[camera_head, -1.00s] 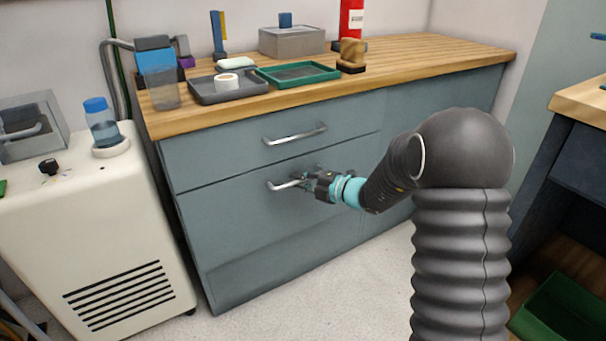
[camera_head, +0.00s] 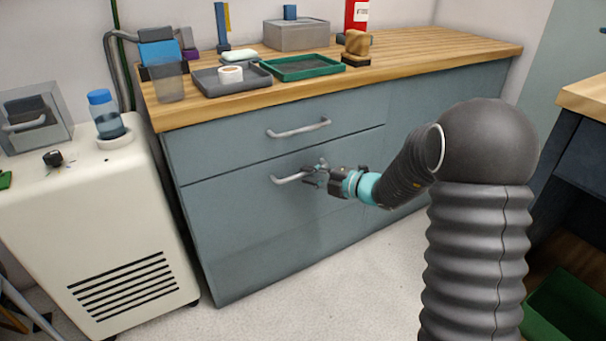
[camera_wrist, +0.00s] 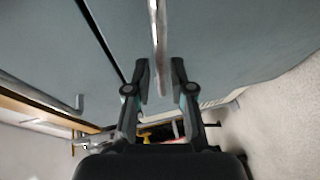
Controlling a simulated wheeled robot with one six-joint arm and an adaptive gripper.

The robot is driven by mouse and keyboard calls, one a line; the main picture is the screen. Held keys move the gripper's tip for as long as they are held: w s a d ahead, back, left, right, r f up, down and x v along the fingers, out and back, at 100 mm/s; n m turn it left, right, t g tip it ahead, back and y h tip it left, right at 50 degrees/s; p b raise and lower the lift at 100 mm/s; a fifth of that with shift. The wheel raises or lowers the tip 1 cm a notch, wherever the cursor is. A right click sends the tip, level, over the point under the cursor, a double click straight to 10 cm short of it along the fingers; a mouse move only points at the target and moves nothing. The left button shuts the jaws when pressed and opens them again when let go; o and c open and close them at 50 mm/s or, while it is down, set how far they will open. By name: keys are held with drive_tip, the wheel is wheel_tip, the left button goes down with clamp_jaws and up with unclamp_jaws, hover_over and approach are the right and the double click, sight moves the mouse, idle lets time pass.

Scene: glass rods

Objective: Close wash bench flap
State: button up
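The wash bench has a grey-blue lower front panel (camera_head: 240,225), which I take to be the flap. It looks upright and about level with the drawer front above it; a dark seam runs between them in the wrist view. Its silver bar handle (camera_head: 290,179) also shows in the wrist view (camera_wrist: 158,45). My gripper (camera_head: 316,174) is at the right part of this handle. In the wrist view its two fingers (camera_wrist: 160,82) stand apart, one on each side of the bar, with small visible gaps. Whether either finger touches it I cannot tell.
The upper drawer (camera_head: 225,145) has its own handle (camera_head: 299,129) just above. The wooden worktop (camera_head: 430,55) carries trays, a grey box and a red bottle. A cream machine (camera_head: 85,220) stands close on the left. Floor in front is clear.

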drive_tip(key=v, duration=0.9)
drive_tip(key=shift+a+f, duration=0.1)
drive_tip(key=s+d+f+n+g+h+p, duration=0.1)
drive_tip(key=s+f+n+g+h, duration=0.2)
drive_tip(key=s+n, duration=0.85)
drive_tip(key=s+d+f+n+g+h, duration=0.15)
drive_tip(key=s+n+g, duration=0.4)
drive_tip(key=n, duration=1.05)
drive_tip(key=s+d+r+n+t+h+p, duration=0.2)
drive_tip(key=s+d+r+n+h, duration=0.2)
drive_tip(key=s+r+n, duration=0.4)
drive_tip(key=s+d+r+n+t+h+p, duration=0.2)
drive_tip(key=s+d+r+n+t+h, duration=0.1)
drive_tip(key=s+r+n, duration=0.5)
drive_tip(key=shift+d+t+h, duration=0.35)
drive_tip(key=shift+d+h, duration=0.25)
drive_tip(key=shift+h, duration=0.15)
